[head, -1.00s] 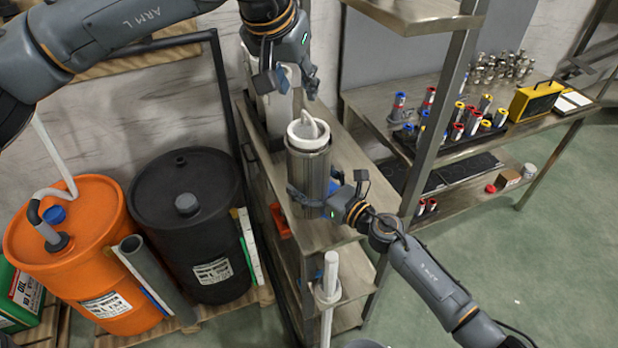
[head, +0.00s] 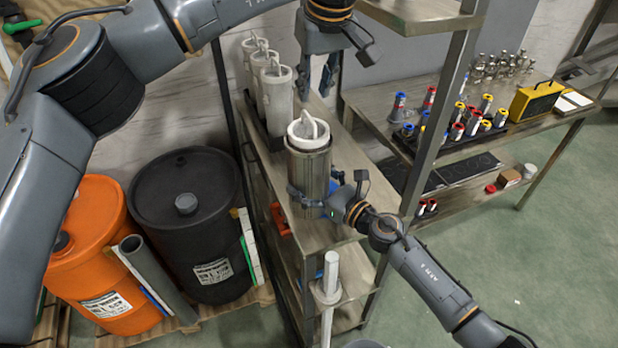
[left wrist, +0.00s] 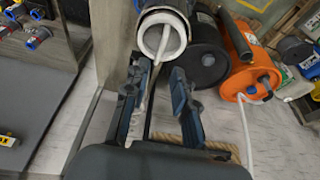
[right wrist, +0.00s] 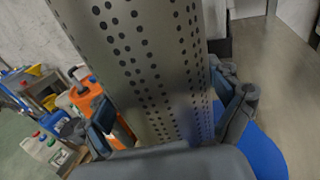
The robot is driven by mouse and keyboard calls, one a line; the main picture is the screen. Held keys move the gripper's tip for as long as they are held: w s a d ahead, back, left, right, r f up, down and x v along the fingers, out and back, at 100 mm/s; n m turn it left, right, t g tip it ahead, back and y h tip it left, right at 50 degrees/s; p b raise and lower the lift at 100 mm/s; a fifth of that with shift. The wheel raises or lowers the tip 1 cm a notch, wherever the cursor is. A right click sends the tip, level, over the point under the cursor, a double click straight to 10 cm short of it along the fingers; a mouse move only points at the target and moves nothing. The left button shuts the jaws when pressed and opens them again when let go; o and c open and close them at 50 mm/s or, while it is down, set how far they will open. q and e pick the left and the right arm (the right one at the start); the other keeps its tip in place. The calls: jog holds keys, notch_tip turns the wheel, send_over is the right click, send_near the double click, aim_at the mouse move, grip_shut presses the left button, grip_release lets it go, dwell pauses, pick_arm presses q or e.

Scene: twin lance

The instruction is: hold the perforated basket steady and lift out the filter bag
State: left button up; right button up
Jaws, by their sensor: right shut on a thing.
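The perforated basket (head: 309,172) is an upright metal cylinder on the steel shelf. The white filter bag (head: 308,133) sits inside it; its rim and handle loop show at the top. My right gripper (head: 318,200) is shut on the basket's side. In the right wrist view the perforated wall (right wrist: 150,70) stands between its fingers (right wrist: 170,120). My left gripper (head: 321,85) is open and empty, above and behind the bag. In the left wrist view the bag's rim and handle (left wrist: 166,38) lie just beyond the open fingers (left wrist: 160,70). The bag's lower part is hidden.
Similar white bags (head: 278,95) stand in a row behind the basket. A steel shelf post (head: 438,125) rises to the right. A black drum (head: 186,225) and an orange drum (head: 90,250) stand at left. The shelf surface (head: 350,165) right of the basket is partly bare.

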aim_at(309, 117)
pick_arm(q)
jog(key=x, duration=0.9)
jog(key=shift+s+f, duration=0.1)
jog(key=shift+f, duration=0.05)
jog(key=shift+f, duration=0.1)
grip_shut()
pick_arm(e)
jog(key=shift+s+a+r, duration=0.1)
pick_arm(q)
jog(key=shift+f, duration=0.1)
notch_tip(309, 117, up, 8)
jog(key=shift+f, duration=0.15)
notch_tip(309, 117, up, 15)
dwell(1.2)
